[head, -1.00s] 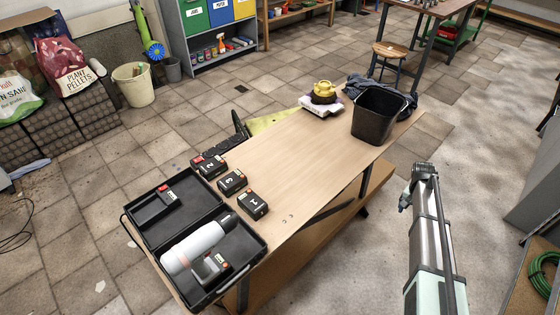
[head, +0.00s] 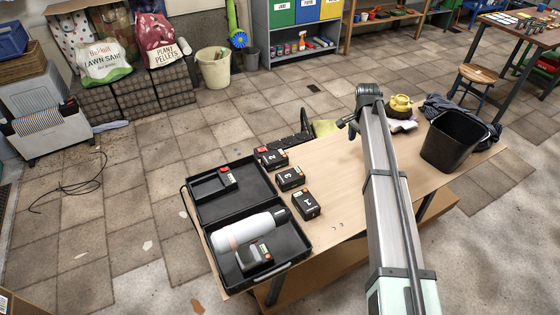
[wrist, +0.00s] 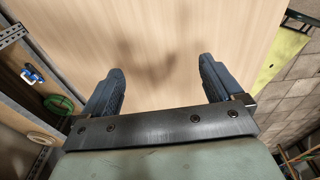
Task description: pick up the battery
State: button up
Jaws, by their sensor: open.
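Three black batteries with white numbers and red parts lie in a row on the wooden workbench (head: 345,165) in the head view: battery 2 (head: 271,158) at the back, battery 3 (head: 290,178) in the middle, battery 1 (head: 307,204) nearest. Another black piece with a red part (head: 228,178) sits in the lid of the open case. My gripper (wrist: 158,82) is open and empty above bare wood in the wrist view. No battery shows there. In the head view the arm's end is right of the batteries, its fingers not clearly visible.
The open black case (head: 298,240) holds a white-grey drill-like tool (head: 250,229) at the bench's near left. A black bin (head: 452,140), a dark cloth and a yellow object (head: 400,106) stand at the far right end. The middle of the bench is bare.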

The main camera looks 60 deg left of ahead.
jog(key=s+a+r, duration=0.2)
jog(key=s+a, duration=0.7)
jog(key=s, duration=0.5)
notch_tip(320, 180, up, 2)
jog(key=r+g, duration=0.1)
send_over(274, 156)
jog(key=f, duration=0.8)
jog(key=shift+s+d+f, duration=0.2)
jog(key=shift+d+f, duration=0.1)
jog(key=shift+f, duration=0.1)
jog(key=shift+w+a+f, duration=0.1)
jog(key=shift+f, duration=1.25)
jog(key=shift+w+a+f, duration=0.1)
jog(key=shift+f, duration=1.2)
jog(key=shift+c, duration=0.2)
jog(key=c, duration=1.4)
